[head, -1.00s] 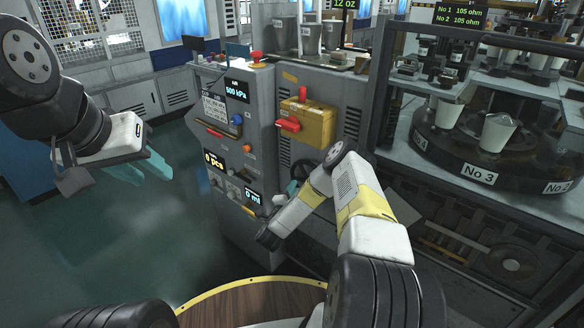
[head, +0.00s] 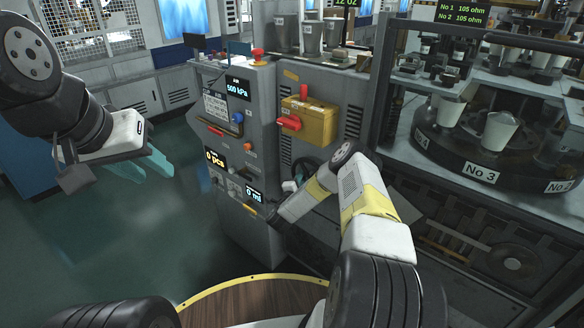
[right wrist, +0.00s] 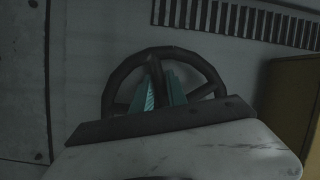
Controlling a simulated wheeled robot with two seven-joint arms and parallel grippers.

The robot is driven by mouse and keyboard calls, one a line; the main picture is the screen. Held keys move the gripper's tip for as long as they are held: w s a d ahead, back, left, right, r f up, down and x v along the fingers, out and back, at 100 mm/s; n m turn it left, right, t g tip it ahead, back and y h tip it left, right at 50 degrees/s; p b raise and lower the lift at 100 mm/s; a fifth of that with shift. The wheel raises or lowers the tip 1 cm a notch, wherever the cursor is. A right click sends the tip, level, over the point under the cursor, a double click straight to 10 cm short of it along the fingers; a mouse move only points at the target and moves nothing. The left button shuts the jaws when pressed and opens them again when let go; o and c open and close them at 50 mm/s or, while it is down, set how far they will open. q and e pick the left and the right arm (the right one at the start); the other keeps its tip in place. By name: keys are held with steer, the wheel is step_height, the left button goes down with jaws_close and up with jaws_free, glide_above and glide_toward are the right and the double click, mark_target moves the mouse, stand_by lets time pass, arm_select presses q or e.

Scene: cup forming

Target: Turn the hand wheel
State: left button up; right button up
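The hand wheel (right wrist: 122,72) is a dark ring with spokes, low on the grey machine front. It fills the middle of the right wrist view; in the head view its rim (head: 305,164) is partly hidden behind my right arm. My right gripper (right wrist: 160,90) has its teal fingers close together, one on each side of a dark spoke, and looks shut on the wheel. The contact faces are hidden. In the head view only a bit of teal from it shows beside the wheel. My left gripper (head: 145,166) is open and empty at the left, over the floor.
The control cabinet (head: 235,150) with displays and buttons stands left of the wheel. A yellow box (head: 310,122) with a red handle (head: 289,123) is above it. A turntable (head: 455,150) with cups is at the right. The green floor at the left is clear.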

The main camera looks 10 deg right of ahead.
jaws_close()
steer(key=shift+d, duration=0.1)
stand_by(1.2)
